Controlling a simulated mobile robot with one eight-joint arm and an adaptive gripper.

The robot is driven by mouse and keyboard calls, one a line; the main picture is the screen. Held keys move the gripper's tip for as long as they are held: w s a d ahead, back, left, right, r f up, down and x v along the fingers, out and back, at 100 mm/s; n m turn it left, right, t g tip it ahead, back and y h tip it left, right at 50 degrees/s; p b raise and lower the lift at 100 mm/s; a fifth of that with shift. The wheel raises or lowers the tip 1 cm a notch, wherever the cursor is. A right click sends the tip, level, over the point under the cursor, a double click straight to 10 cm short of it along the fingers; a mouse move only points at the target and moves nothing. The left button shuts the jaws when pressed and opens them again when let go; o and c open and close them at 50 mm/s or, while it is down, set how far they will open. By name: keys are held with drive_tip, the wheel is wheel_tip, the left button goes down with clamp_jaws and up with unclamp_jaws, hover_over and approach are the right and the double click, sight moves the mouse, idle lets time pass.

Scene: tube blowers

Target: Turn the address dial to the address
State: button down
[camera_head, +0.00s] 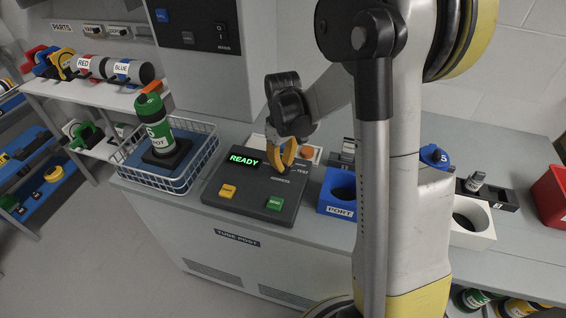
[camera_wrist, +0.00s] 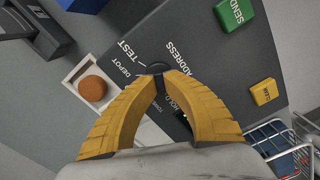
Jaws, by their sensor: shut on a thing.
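The dark console (camera_head: 225,197) on the counter carries the address dial, with a green READY display (camera_head: 244,160) beside it. In the wrist view the small black dial (camera_wrist: 152,69) lies between my yellow fingertips, mostly covered by them. White labels around it include ADDRESS, TEST, DEPOT and HOLD; another is partly hidden. Which label the dial points to I cannot tell. My gripper (camera_head: 281,158) reaches down to the console and is shut on the dial; it also shows in the wrist view (camera_wrist: 163,80).
The console has a green SEND button (camera_wrist: 235,12) and a yellow button (camera_wrist: 264,92). An orange round button (camera_wrist: 91,88) in a white frame is close by. A wire basket (camera_head: 205,150) with a green tube carrier stands left; the blue PORT block (camera_head: 340,210) stands right.

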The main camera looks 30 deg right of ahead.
drive_tip(key=shift+n, duration=0.5)
drive_tip(key=c, duration=1.5)
unclamp_jaws()
wheel_tip(320, 180, up, 12)
